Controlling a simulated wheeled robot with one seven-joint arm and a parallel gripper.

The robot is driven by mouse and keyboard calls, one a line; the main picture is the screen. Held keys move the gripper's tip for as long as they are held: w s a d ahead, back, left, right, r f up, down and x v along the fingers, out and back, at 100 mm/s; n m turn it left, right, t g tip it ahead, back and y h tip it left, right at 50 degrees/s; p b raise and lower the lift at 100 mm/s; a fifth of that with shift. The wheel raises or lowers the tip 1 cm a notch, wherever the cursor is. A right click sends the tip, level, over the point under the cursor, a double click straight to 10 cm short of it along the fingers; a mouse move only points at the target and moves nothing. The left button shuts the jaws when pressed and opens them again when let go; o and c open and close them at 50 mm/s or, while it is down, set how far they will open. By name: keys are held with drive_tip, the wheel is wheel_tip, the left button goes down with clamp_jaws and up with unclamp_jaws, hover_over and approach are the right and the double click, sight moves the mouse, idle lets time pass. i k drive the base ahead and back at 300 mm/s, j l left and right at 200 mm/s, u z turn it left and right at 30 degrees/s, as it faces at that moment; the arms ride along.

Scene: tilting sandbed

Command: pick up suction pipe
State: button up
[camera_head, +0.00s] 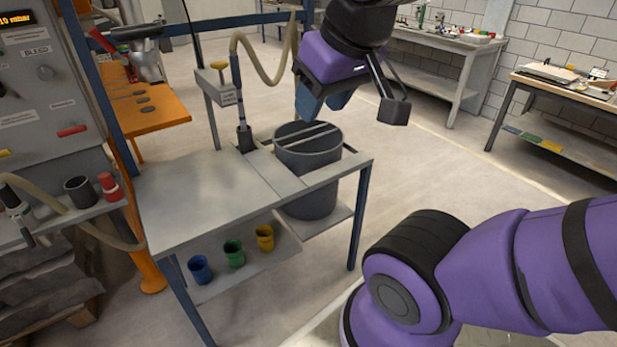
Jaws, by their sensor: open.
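The suction pipe (237,90) is a thin dark and grey tube. It stands upright with its lower end in a small dark holder (245,138) at the back of the grey table. A beige hose (268,70) loops from its top up to the right. My gripper (325,104) is open and empty, pointing down to the right of the pipe and apart from it. It is above or near the big grey bucket; its exact height is hard to tell.
The grey bucket (308,160) sits in the table frame, with bars across its top. The grey table top (205,195) is clear in front. Blue, green and yellow cups (233,252) stand on the lower shelf. A control panel (45,75) and an orange table (150,108) are at left.

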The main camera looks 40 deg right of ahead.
sight(234, 67)
drive_tip(key=i+l, duration=0.35)
drive_tip(key=i+l+z, duration=0.15)
drive_tip(key=i+l, duration=0.2)
drive_tip(key=i, duration=0.2)
drive_tip(key=i+l, duration=0.3)
drive_tip(key=i, duration=0.2)
